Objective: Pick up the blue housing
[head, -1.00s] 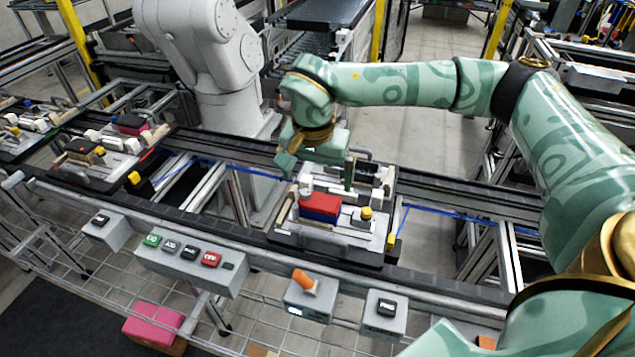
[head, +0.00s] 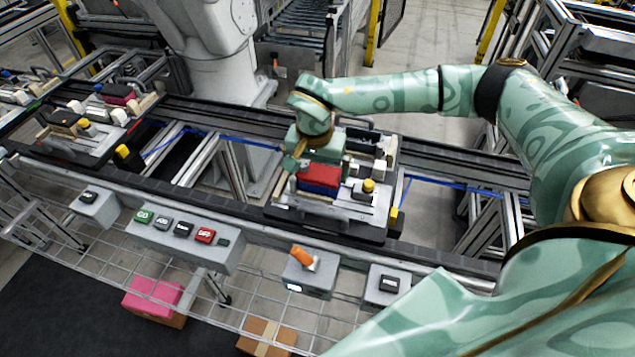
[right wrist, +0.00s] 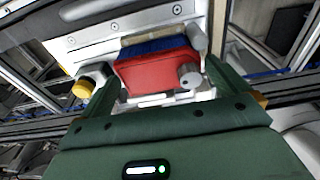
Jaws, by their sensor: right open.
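The blue housing (head: 319,188) sits in the fixture of the pallet (head: 335,212) on the conveyor, with a red block (head: 320,173) on top of it. In the right wrist view only a strip of the blue housing (right wrist: 153,46) shows past the red block (right wrist: 160,72). My right gripper (head: 316,163) is open just above and behind the red block. In the right wrist view its two fingers (right wrist: 162,95) stand apart on either side of the red block, with no contact clearly visible. My left gripper is not in view.
A yellow-topped post (head: 368,186) stands on the pallet right of the blocks; it also shows in the right wrist view (right wrist: 82,88). Another loaded pallet (head: 85,140) is to the left. A button panel (head: 183,240) and an orange switch (head: 302,256) are in front.

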